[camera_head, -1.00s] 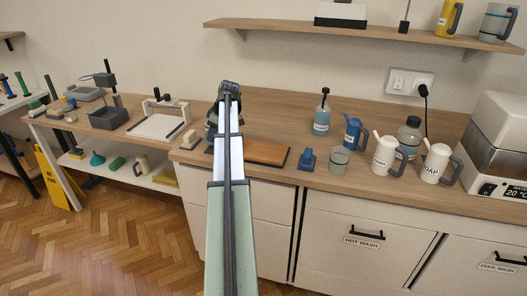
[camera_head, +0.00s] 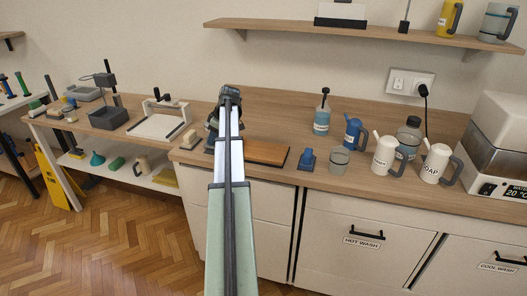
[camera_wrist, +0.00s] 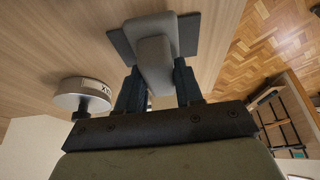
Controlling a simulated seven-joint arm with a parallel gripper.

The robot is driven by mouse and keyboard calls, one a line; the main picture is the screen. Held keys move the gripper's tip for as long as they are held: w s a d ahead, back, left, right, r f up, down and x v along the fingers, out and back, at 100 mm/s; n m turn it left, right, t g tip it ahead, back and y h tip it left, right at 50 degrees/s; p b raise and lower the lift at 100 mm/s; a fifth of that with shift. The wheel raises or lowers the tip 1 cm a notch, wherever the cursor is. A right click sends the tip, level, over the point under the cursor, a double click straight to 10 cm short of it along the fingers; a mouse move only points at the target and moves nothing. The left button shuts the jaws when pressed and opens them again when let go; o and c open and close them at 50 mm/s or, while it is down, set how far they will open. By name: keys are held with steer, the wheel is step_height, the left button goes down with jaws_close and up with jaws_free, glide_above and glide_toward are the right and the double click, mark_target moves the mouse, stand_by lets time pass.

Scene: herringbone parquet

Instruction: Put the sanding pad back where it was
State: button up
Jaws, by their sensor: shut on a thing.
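The sanding pad appears to be the grey block with a darker flat plate (camera_wrist: 153,35) between my fingers in the wrist view. My gripper (camera_wrist: 157,82) is shut on its grey raised part, one dark finger on each side. The wooden counter top fills the background behind it. I cannot tell whether the plate touches the counter. In the head view my gripper (camera_head: 212,126) is over the counter's left part, just left of the orange-brown board. My own arm mostly hides it and the pad there.
The orange-brown board (camera_head: 265,152) and a blue handled block (camera_head: 308,159) lie to the right. A beige block (camera_head: 189,139) is to the left. A round white lettered container (camera_wrist: 80,93) is close beside my gripper in the wrist view. Bottles and jugs (camera_head: 384,153) stand further right.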

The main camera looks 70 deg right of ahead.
steer(key=shift+f, duration=0.15)
steer(key=o, duration=1.4)
steer(key=shift+o, duration=0.2)
steer(key=v, duration=1.3)
steer(key=shift+s+r, duration=0.2)
steer(key=shift+r, duration=0.1)
